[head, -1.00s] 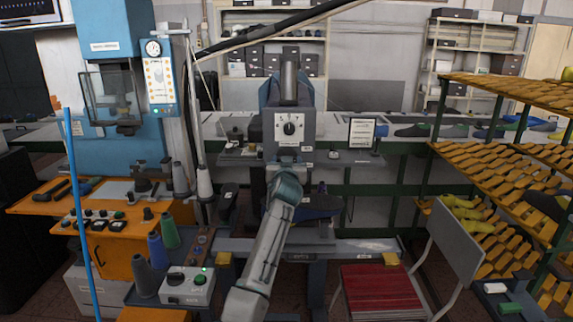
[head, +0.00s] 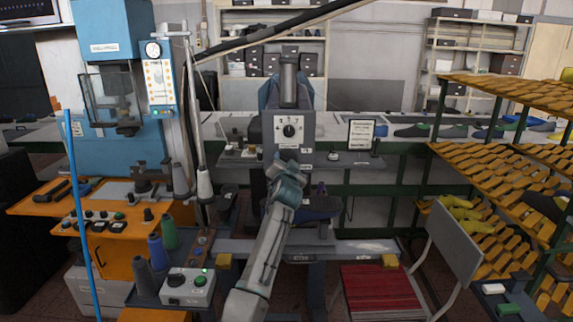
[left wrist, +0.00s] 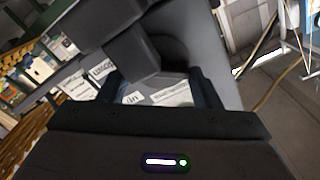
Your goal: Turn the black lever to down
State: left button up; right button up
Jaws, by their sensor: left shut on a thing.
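The black lever (left wrist: 130,48) shows in the left wrist view as a dark bar beside a round dark hub, in front of the grey machine. A white label that seems to read "UP" (left wrist: 133,98) is below it. My left gripper (left wrist: 158,88) is at the lever with a finger on either side, shut on it, though the contact is not clearly seen. My right gripper is not in view.
An orange bench (head: 118,232) and a control box with a green light (head: 188,287) stand to the left. A chair with a red seat (head: 376,290) and yellow shoe racks (head: 490,165) are on the right. A framed sign (head: 361,135) stands beside the machine.

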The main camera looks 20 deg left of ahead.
pick_arm(q)
jog(key=shift+f, duration=0.1)
jog(key=o, duration=1)
jog(key=shift+s, duration=0.1)
jog(key=b+v, duration=0.4)
jog(key=v, duration=0.6)
jog(key=shift+s+d, duration=0.15)
jog(key=shift+s, duration=0.2)
